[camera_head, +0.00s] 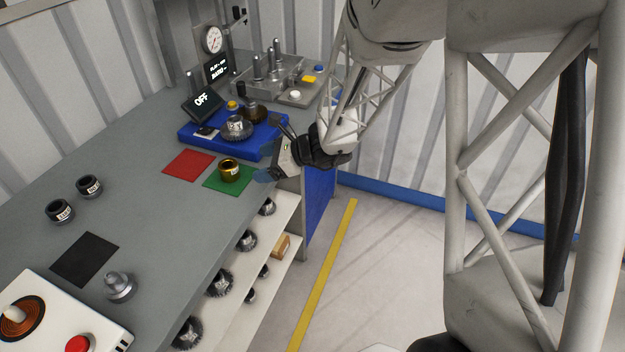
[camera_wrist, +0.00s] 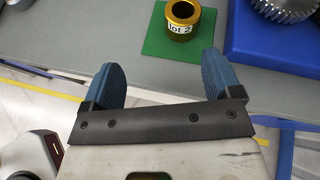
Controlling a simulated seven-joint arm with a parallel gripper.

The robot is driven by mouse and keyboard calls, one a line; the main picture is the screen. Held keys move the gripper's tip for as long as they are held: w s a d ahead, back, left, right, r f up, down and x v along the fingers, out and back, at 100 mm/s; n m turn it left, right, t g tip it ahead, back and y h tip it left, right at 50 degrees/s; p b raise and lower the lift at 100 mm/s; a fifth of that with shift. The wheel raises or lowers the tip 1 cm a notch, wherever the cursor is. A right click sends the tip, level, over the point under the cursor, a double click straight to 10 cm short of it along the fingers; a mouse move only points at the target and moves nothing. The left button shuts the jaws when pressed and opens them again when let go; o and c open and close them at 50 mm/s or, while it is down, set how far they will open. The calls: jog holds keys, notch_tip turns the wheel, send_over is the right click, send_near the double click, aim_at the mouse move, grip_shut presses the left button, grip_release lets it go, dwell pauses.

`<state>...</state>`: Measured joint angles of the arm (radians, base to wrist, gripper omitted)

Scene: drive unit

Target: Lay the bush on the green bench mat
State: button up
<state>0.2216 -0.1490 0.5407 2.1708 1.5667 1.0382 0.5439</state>
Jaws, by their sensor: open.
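A brass bush (camera_head: 229,171) stands upright on the green bench mat (camera_head: 242,187). In the wrist view the bush (camera_wrist: 182,18) carries a "lot 2" label, and the green mat (camera_wrist: 158,45) shows around it. My gripper (camera_head: 268,175) is at the bench's front edge, just right of the mat. In the wrist view its blue fingers (camera_wrist: 161,76) are spread apart with nothing between them. The bush lies beyond the fingertips, apart from them.
A red mat (camera_head: 189,164) lies left of the green one. Behind is a blue platform (camera_head: 268,146) holding a gear. Two dark labelled bushes (camera_head: 60,210) (camera_head: 89,186), a black mat (camera_head: 84,260) and a metal part (camera_head: 118,286) are at left. Shelves with gears (camera_head: 220,283) sit below.

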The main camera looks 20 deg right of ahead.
jog(key=s+a+r+n+g+h, duration=0.1)
jog(key=s+a+r+n+g, duration=0.25)
jog(key=s+r+n, duration=0.45)
jog(key=s+d+r+n+h, duration=0.2)
jog(key=s+n+h, duration=0.1)
jog(key=s+n, duration=0.2)
jog(key=s+d+r+n+h, duration=0.2)
jog(key=s+r+n+h, duration=0.1)
jog(key=s, duration=0.5)
jog(key=s+d+r+n+h, duration=0.2)
jog(key=s+r+n+h, duration=0.1)
jog(key=s+n, duration=0.3)
jog(key=shift+s+d+n+h, duration=0.3)
jog(key=shift+s+h, duration=0.2)
jog(key=shift+h, duration=0.2)
